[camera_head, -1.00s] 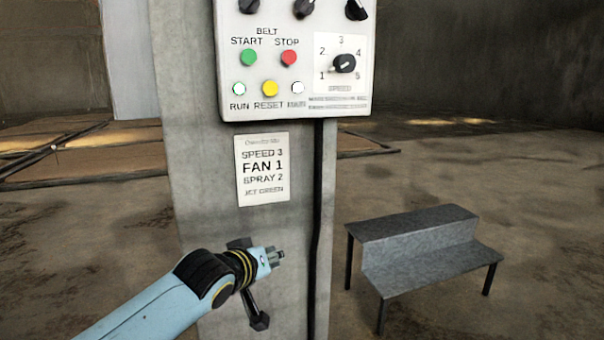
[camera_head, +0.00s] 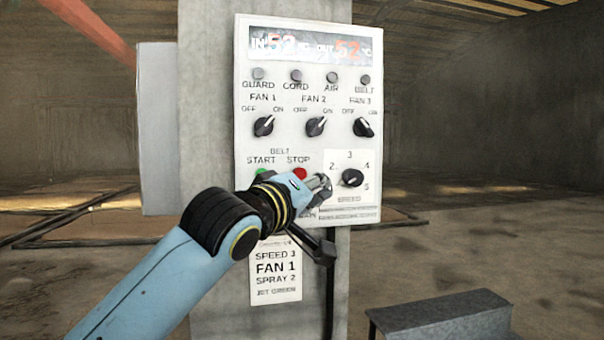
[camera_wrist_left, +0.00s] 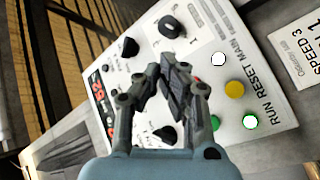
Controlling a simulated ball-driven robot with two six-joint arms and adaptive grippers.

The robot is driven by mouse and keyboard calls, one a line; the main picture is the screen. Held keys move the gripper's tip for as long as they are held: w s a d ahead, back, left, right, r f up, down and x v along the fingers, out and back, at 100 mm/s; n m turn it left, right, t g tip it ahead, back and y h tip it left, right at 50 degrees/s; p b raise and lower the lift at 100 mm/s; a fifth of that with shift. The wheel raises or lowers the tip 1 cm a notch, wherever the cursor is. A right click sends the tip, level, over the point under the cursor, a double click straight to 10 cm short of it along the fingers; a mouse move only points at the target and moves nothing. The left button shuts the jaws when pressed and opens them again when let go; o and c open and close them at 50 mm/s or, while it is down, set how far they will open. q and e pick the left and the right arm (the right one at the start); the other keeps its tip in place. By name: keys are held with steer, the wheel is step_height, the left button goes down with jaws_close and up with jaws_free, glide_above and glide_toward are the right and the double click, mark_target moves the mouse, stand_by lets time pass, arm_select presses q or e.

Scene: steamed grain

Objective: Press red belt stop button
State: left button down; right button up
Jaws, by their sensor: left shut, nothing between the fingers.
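The red STOP button (camera_head: 299,173) is on the white control panel (camera_head: 306,140), right of the green START button (camera_head: 261,172). Only part of it shows above my left gripper (camera_head: 324,184). That gripper is shut and empty, in front of the panel between the STOP button and the speed knob (camera_head: 352,177). Contact with the button cannot be told. A bit of the green START button (camera_wrist_left: 215,122) shows beside a finger. My right gripper is not in view.
Three fan knobs, one of them FAN 2 (camera_head: 316,126), sit above the buttons. In the wrist view the yellow RESET button (camera_wrist_left: 235,89) is beside the fingers. A paper sign (camera_head: 276,270) hangs below on the concrete pillar. A grey step (camera_head: 442,318) stands at lower right.

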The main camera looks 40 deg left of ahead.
mark_target(300, 174)
arm_select(q)
steer(key=w+a+b, duration=0.1)
steer(key=w+a, duration=0.4)
steer(key=a, duration=0.1)
steer(key=shift+w+a, duration=0.35)
steer(key=shift+a, duration=0.05)
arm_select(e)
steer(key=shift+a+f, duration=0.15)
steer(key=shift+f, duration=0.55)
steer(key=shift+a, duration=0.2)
arm_select(q)
steer(key=shift+w, duration=0.1)
stand_by(0.5)
steer(key=shift+w+a, duration=0.2)
steer(key=shift+a, duration=0.1)
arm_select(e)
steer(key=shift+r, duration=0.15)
